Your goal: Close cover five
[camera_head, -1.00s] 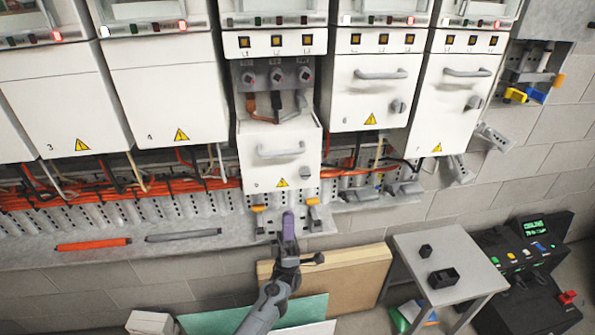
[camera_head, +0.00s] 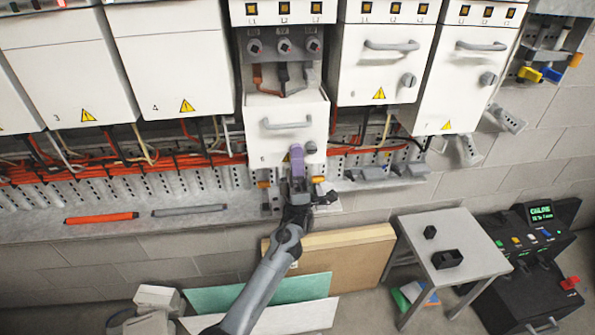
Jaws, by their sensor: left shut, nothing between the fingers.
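Cover five (camera_head: 286,110) is the white panel with a grey handle (camera_head: 287,123) and a small knob (camera_head: 310,147), in the middle of the row. It sits lower than the covers beside it. Above its top edge the bay shows several round terminals (camera_head: 284,46) with orange, black and grey cables. My left gripper (camera_head: 297,150), with purple fingers, is shut and empty. It is in front of the lower part of cover five, below the handle, and partly hides the warning triangle. I cannot tell whether it touches the panel. My right gripper is not in view.
White covers with handles (camera_head: 379,60) stand to the right, and cover 4 (camera_head: 170,70) to the left. Orange cables (camera_head: 120,168) run beneath. A ledge holds a red bar (camera_head: 101,218) and a grey bar (camera_head: 190,210). A small table (camera_head: 470,240) stands lower right.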

